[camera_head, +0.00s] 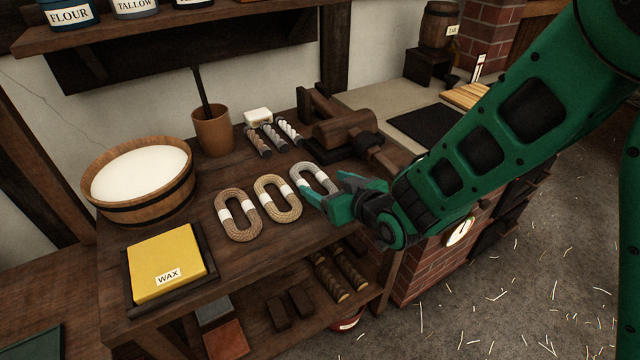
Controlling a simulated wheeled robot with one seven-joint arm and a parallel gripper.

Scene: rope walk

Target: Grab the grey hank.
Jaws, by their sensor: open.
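The grey hank (309,177) is a looped coil of rope with a white band, lying on the wooden bench. It is the rightmost of three hanks in a row. My gripper (322,193) is open at its right, near end, with the fingers over or beside the coil. The gripper hides part of the hank's near end, and I cannot tell whether the fingers touch it.
A tan hank (277,199) and a brown hank (238,215) lie to the left. A yellow wax block (166,262), a wooden tub (180,190) and a brown cup (212,132) stand further left. A wooden mallet-like tool (345,128) lies behind the grey hank.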

